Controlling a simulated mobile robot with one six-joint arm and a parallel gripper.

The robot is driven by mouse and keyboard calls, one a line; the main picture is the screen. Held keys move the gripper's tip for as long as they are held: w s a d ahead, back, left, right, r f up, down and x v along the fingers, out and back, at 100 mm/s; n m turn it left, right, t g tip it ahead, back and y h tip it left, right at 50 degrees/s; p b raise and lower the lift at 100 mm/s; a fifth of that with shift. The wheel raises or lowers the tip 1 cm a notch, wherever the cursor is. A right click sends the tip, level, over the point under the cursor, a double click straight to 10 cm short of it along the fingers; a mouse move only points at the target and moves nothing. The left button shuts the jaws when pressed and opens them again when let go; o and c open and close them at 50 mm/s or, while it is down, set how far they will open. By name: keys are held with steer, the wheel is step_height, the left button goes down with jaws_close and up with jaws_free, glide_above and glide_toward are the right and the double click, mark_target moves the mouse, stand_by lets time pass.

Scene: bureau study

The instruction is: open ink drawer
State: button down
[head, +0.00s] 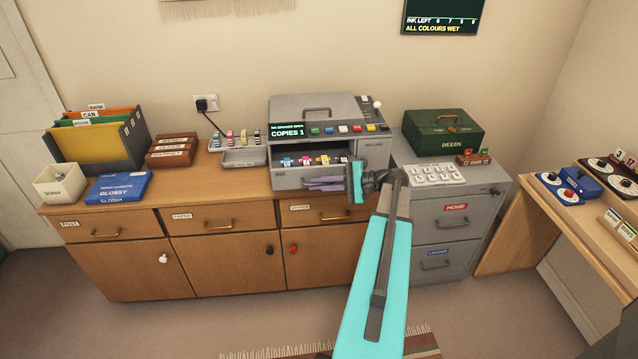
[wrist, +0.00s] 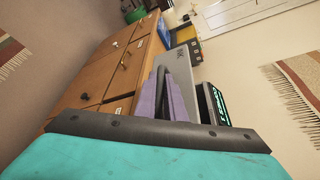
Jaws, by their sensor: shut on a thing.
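The grey printer (head: 318,107) stands on the wooden sideboard. Its ink drawer (head: 284,182), marked INK, is at the bottom front. Several coloured cartridges (head: 321,160) show above and behind the drawer front, so the drawer stands at least partly open. My gripper (head: 322,184) comes in from the right with its purple fingers across the drawer front, shut on the drawer's handle. In the wrist view the fingers (wrist: 171,98) lie against the grey drawer front (wrist: 177,58), with a dark bar between them. The fingers hide most of the handle.
A filing cabinet (head: 446,208) with a keypad and a green DEEDS box (head: 443,132) stands at the right. A tray of small coloured items (head: 238,140) is left of the printer. A blue GLOSSY pack (head: 118,187) lies farther left. The floor in front is mostly clear.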

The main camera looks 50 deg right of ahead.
steer(key=shift+f, duration=0.1)
steer(key=c, duration=2.1)
jaws_free()
steer(key=shift+d, duration=0.1)
steer(key=shift+s, duration=0.1)
steer(key=b+v, duration=0.3)
steer(key=v, duration=1)
steer(key=shift+s+d, duration=0.1)
steer(key=shift+s, duration=0.2)
